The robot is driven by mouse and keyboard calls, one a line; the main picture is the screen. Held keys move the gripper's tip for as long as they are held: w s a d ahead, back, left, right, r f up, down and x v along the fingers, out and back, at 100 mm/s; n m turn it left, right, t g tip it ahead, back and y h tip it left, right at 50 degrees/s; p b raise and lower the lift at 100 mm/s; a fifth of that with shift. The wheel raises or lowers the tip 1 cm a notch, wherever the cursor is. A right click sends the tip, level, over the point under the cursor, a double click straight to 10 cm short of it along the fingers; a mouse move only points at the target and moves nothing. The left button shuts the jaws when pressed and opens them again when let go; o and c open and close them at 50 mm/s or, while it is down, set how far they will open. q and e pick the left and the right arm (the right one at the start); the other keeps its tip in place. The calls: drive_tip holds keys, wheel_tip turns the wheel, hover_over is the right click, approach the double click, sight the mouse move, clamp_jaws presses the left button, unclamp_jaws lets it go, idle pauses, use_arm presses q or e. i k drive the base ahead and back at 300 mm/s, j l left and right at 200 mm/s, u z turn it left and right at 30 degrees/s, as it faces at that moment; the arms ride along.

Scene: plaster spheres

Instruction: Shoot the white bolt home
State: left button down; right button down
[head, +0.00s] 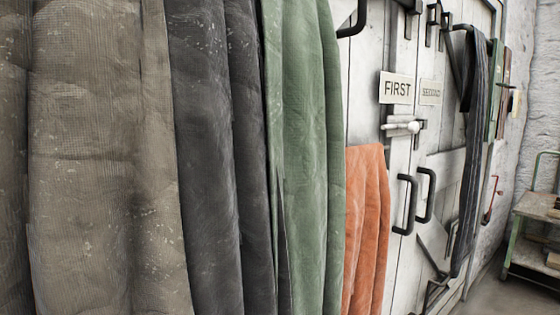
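The white bolt (402,127) lies horizontally on the white plank doors, just below the "FIRST" sign (396,88). It has a pale rounded knob at its right end. A grey metal bracket (421,126) sits beside the knob; I cannot tell whether the bolt enters it. Two dark pull handles (406,204) stand below the bolt, one on each side of the door seam. Neither of my grippers is in view.
Hanging cloths fill the left and middle: brown (95,150), dark grey (205,150), green (305,150) and orange (365,225). A "SECOND" sign (430,93) and a dark striped cloth (472,150) are on the right. A worn cart (540,205) stands at far right.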

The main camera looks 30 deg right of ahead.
sight(412, 127)
drive_tip(key=z, duration=1.75)
